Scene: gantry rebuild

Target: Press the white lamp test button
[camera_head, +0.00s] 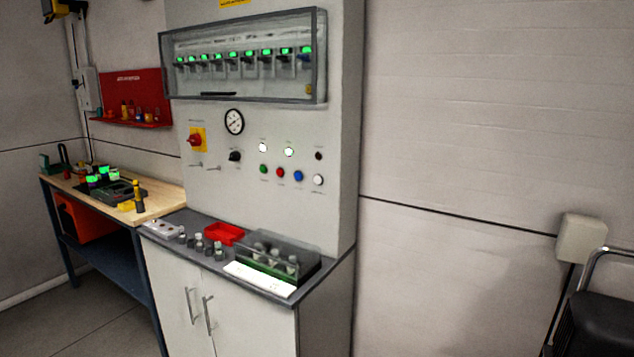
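The white button (318,180) is the rightmost in a row of small round buttons on the front of a tall grey control cabinet (345,120). To its left in that row are a blue button (298,175), a red button (281,172) and a green button (263,169). Above the row, two round lamps, one at left (262,147) and one in the middle (289,152), glow white, and a dark lamp (318,156) is at right. Labels are too small to read. Neither of my grippers is in view.
A grey ledge (205,262) under the panel holds a red tray (224,233), a clear-covered box (279,258) and small parts. A wooden workbench (165,198) stands at left. A black chair (603,322) is at lower right.

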